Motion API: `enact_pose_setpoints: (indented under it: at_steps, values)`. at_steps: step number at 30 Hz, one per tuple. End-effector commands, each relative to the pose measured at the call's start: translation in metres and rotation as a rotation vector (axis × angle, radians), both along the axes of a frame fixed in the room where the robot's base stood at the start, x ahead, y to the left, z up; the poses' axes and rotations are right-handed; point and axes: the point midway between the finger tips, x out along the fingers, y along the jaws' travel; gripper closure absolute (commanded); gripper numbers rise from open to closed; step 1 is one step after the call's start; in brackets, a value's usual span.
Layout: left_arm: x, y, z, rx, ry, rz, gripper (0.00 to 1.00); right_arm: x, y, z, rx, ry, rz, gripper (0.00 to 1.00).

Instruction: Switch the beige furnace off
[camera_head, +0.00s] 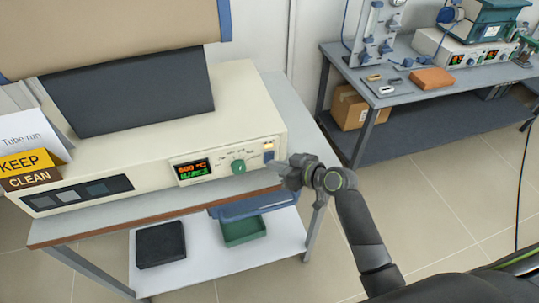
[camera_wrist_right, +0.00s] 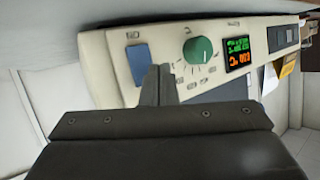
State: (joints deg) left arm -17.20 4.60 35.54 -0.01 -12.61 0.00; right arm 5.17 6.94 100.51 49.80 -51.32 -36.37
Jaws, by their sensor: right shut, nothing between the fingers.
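The beige furnace (camera_head: 140,135) stands on a table at the left. Its front panel has a lit orange and green display (camera_head: 192,170), a green knob (camera_head: 238,167) and, at the right end, a small amber light (camera_head: 268,146) above a blue switch (camera_head: 269,155). In the right wrist view the panel appears turned, with the blue switch (camera_wrist_right: 138,64) beside the green knob (camera_wrist_right: 198,50) and the lit display (camera_wrist_right: 238,54). My right gripper (camera_head: 281,166) is shut and empty, its fingertips (camera_wrist_right: 158,72) close to the blue switch. Contact cannot be told. My left gripper is not in view.
A card reading "Tube run" (camera_head: 32,135) and a "KEEP CLEAN" sign (camera_head: 28,170) stand at the left. Another table (camera_head: 430,105) with equipment stands at the right, across open floor.

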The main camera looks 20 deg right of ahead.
Motion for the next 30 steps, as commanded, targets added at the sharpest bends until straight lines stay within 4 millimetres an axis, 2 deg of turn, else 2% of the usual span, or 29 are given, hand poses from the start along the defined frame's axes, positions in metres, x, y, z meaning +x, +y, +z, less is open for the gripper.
enact_pose_setpoints:
  at_steps: [30]
  values:
    - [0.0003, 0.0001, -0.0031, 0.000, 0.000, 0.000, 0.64, 0.0087, 0.0002, 0.0012, 0.000, 0.000, 0.000, 1.00]
